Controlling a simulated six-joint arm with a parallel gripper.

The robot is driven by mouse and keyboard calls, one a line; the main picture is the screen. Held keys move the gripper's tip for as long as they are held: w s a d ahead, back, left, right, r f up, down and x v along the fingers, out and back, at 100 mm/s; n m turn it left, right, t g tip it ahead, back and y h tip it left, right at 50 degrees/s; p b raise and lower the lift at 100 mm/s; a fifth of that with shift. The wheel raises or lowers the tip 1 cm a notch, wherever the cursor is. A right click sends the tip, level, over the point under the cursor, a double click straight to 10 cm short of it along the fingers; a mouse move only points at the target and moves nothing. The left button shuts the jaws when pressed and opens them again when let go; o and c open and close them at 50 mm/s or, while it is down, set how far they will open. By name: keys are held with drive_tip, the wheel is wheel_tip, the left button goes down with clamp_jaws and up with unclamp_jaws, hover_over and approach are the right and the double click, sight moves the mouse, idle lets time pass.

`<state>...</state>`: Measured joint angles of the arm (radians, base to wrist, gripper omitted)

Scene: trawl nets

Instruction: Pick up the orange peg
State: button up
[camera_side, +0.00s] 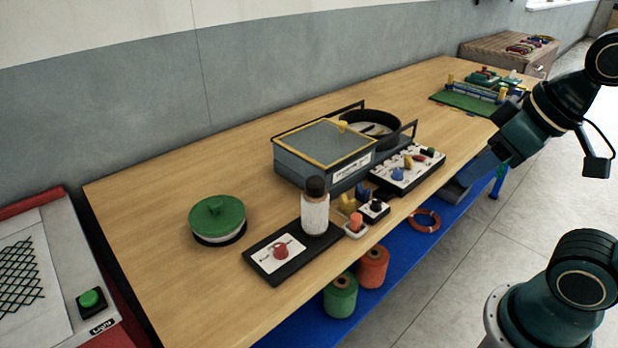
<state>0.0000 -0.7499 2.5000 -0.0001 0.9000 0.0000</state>
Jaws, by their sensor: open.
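An orange-pink peg (356,219) stands in a small white holder near the front edge of the wooden table, right of a white bottle with a dark cap. My gripper (484,164) is at the right, beyond the table's front edge. It is well apart from the peg and is open, with nothing seen between its jaws. Its fingertips are dark and hard to make out. The peg's lower end is hidden in the holder.
The bottle (315,212) stands on a black tray (262,270) with a red knob (281,250). A grey lidded box (300,165) stands behind. A panel with coloured pegs (390,187) lies right of the peg. A green lidded pot (217,214) is left. Table around the pot is clear.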

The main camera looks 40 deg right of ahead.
drive_tip(key=shift+o, duration=0.4)
drive_tip(key=shift+w, duration=0.1)
drive_tip(key=w+d+f+n+g+y, duration=0.2)
drive_tip(key=w+f+n, duration=0.3)
drive_tip(key=w+n, duration=0.2)
drive_tip(key=w+d+f+n+g+y, duration=0.2)
drive_tip(key=w+n, duration=0.6)
drive_tip(key=w, duration=0.4)
wheel_tip(320, 180, down, 3)
drive_tip(key=shift+w+d+r, duration=0.1)
drive_tip(key=shift+w+d, duration=0.05)
drive_tip(key=shift+d, duration=0.45)
hover_over(355, 217)
drive_tip(key=d, duration=0.3)
wheel_tip(355, 217, down, 8)
drive_tip(key=shift+s, duration=0.3)
drive_tip(key=shift+d, duration=0.1)
